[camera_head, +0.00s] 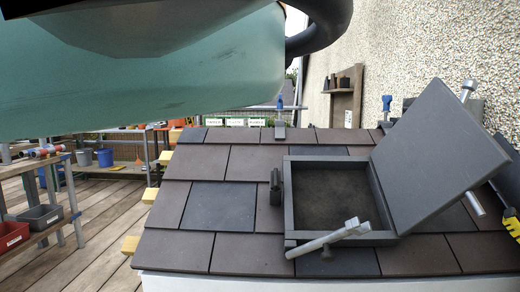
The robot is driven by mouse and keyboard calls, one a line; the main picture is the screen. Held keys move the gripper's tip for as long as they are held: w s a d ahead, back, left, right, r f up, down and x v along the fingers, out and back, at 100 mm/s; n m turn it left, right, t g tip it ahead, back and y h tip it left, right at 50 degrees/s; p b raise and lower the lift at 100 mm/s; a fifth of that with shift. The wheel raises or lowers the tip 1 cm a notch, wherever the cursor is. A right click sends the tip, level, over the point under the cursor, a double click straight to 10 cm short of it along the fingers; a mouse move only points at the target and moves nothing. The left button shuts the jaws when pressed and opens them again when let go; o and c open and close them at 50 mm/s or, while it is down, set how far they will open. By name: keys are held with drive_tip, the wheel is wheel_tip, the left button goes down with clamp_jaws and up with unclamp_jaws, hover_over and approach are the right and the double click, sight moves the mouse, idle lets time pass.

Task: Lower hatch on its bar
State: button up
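The hatch lid (430,150) is a flat dark grey panel. It stands tilted open at the right of its raised frame (290,205), leaning away to the right. The opening inside the frame shows a dark brown floor (335,195). A light grey bar (320,241) with a blocky end piece lies slanted across the frame's front edge; whether it touches the lid cannot be told. A grey rod end (468,88) shows above the lid, and another grey rod end (475,203) shows below its right edge. My gripper is not in view.
My teal arm part fills the top left. Brown and dark tiles (222,206) cover the roof around the hatch. A small dark block (275,187) stands left of the frame. Blue-handled tools (386,104) stand behind. Left are shelves with bins (40,217) and wooden decking (100,240).

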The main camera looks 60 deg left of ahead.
sight(466, 139)
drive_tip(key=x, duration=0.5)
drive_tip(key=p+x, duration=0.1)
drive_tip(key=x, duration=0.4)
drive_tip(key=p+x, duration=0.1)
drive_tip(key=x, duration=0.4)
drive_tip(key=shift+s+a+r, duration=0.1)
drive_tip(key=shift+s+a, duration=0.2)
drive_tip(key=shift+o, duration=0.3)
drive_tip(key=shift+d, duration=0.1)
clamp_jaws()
